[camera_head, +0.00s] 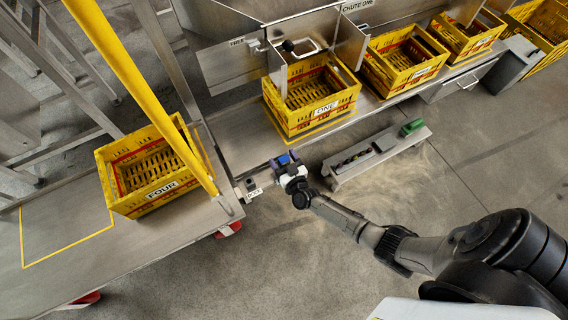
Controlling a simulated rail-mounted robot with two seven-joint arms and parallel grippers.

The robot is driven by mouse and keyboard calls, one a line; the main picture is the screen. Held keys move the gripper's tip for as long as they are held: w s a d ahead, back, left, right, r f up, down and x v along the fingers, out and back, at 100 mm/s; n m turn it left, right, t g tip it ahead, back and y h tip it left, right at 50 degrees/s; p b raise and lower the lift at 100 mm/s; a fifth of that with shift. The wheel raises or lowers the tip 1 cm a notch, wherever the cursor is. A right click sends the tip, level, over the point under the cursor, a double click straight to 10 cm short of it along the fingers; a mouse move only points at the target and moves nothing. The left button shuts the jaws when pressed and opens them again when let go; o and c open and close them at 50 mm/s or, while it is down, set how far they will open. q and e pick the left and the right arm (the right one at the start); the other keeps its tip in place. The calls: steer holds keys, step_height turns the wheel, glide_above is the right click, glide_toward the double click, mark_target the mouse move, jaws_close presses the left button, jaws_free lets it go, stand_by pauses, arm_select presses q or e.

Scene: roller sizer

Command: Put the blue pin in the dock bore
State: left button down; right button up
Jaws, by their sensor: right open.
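My right gripper (285,162) reaches in from the lower right and is open. It is just right of the dock block (254,193), a small labelled metal piece at the cart's right corner. A small dark spot on that block looks like the dock bore (250,183). Blue and purple patches show at the gripper's tips. I cannot tell whether they are the blue pin or part of the gripper. No pin shows clearly elsewhere. My left gripper is not in view.
A low grey bench (345,176) with a green block (411,127) stands right of the gripper. A yellow crate marked FOUR (160,190) sits on the metal cart, left of the dock. Open floor lies in front.

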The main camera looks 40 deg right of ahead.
steer(key=shift+w+d, duration=0.15)
steer(key=shift+w, duration=0.5)
steer(key=shift+s, duration=0.1)
steer(key=shift+c, duration=0.8)
steer(key=c, duration=0.8)
steer(key=shift+c, duration=0.2)
